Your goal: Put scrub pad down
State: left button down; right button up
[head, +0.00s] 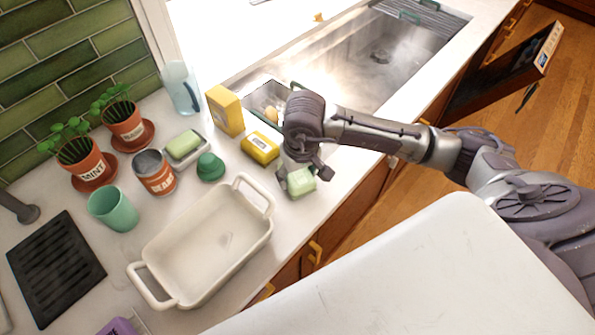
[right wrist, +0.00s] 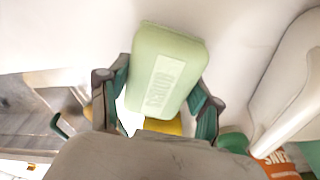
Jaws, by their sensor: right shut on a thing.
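The scrub pad (head: 301,181) is a pale green, rounded block with raised lettering. It is at the front part of the white counter, right of the white baking dish. My right gripper (head: 296,172) is shut on it from above. In the right wrist view the scrub pad (right wrist: 168,70) sits between the two fingers of the gripper (right wrist: 160,92). I cannot tell whether its underside touches the counter. My left gripper is not in view.
The white baking dish (head: 150,262) stands close on the left. A yellow packet (head: 260,147), yellow box (head: 225,110), green stopper-like piece (head: 210,166) and soap dish (head: 197,156) stand behind. The sink (head: 385,75) is at the back right. The counter's front edge is near.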

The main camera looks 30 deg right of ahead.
jog(key=shift+f, duration=0.4)
jog(key=shift+f, duration=0.15)
jog(key=o, duration=1.2)
